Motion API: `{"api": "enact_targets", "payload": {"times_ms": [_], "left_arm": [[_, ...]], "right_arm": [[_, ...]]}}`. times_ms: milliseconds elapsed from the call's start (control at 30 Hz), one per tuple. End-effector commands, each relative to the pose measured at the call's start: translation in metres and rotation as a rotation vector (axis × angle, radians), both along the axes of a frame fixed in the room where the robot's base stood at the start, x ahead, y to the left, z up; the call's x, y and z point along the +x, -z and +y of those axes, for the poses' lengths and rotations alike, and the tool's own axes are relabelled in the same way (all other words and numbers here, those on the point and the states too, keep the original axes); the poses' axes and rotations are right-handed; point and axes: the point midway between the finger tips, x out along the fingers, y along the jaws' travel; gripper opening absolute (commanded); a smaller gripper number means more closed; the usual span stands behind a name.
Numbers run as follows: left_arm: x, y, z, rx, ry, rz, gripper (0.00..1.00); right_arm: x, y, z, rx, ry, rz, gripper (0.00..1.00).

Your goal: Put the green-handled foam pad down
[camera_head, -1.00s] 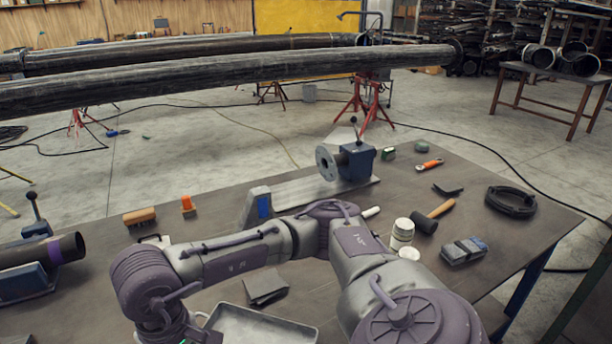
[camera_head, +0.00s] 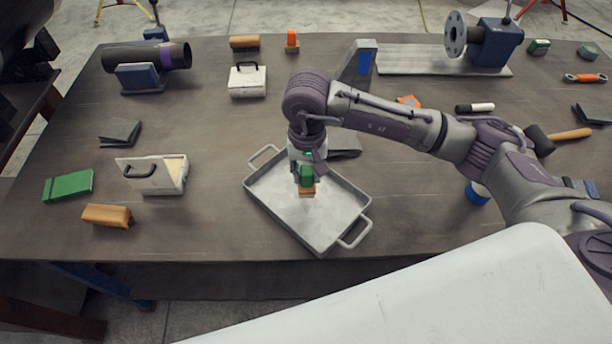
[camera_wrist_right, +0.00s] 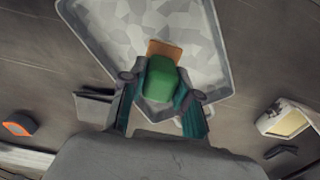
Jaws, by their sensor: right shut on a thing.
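The foam pad has a green handle (camera_head: 306,175) and an orange-brown pad (camera_head: 307,191). My right gripper (camera_head: 305,168) points down and is shut on the green handle. The green handle also shows between the two fingers in the right wrist view (camera_wrist_right: 160,80), with the orange-brown pad (camera_wrist_right: 166,49) beyond it. The pad is over the inside of a grey metal tray (camera_head: 268,212). I cannot tell whether it touches the tray's floor. My left gripper is not in view.
Left of the tray are an open white box (camera_head: 165,178), a wooden block (camera_head: 107,215) and a green pad (camera_head: 68,186). A white case (camera_head: 248,82) and a pipe piece (camera_head: 150,56) stand behind. The table's front edge is close to the tray. Bare table lies between box and tray.

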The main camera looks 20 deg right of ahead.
Motion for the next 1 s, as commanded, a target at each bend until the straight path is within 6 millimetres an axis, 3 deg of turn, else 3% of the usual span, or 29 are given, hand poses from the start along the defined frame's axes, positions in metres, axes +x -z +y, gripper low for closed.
{"api": "enact_targets", "payload": {"times_ms": [400, 800, 833, 1000], "left_arm": [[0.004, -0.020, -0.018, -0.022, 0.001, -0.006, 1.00], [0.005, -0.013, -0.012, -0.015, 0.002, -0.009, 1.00], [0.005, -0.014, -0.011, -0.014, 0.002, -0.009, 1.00], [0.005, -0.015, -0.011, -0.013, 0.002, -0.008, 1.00]], "right_arm": [[0.003, 0.042, 0.002, 0.000, 0.000, 0.002, 0.03], [0.004, 0.048, 0.002, 0.000, -0.001, 0.000, 0.03], [0.004, 0.047, 0.002, 0.000, -0.001, 0.000, 0.32], [0.003, 0.046, 0.002, 0.000, -0.001, 0.001, 0.56]]}}
